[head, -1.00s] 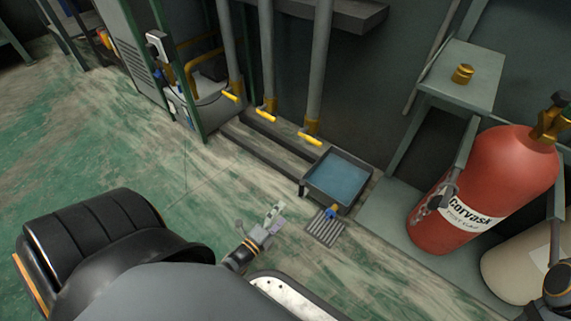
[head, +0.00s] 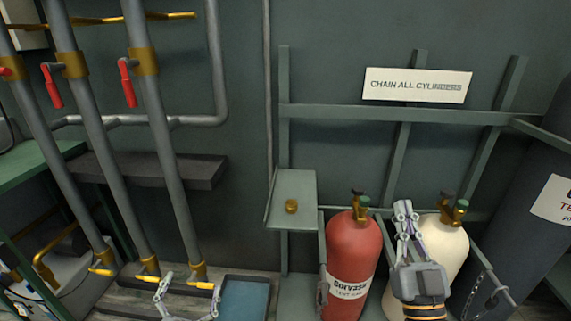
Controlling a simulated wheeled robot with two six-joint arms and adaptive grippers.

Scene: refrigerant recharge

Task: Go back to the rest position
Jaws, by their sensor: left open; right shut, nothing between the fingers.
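My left gripper (head: 187,296) shows at the bottom of the head view, its two fingers spread apart and empty, in front of the pipes and the blue-filled tray (head: 245,299). My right gripper (head: 404,212) points upward in front of the cream cylinder (head: 445,243), its fingers together with nothing between them. It hides part of that cylinder; I cannot tell whether it touches it. A red cylinder (head: 352,256) labelled Corvask stands upright just to its left.
A small shelf (head: 296,187) with a brass cap (head: 291,206) is left of the red cylinder. A dark cylinder (head: 540,200) stands at the right, near a hanging chain (head: 487,287). Pipes with red-handled valves (head: 128,82) rise at left. A rack and sign (head: 417,85) are behind.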

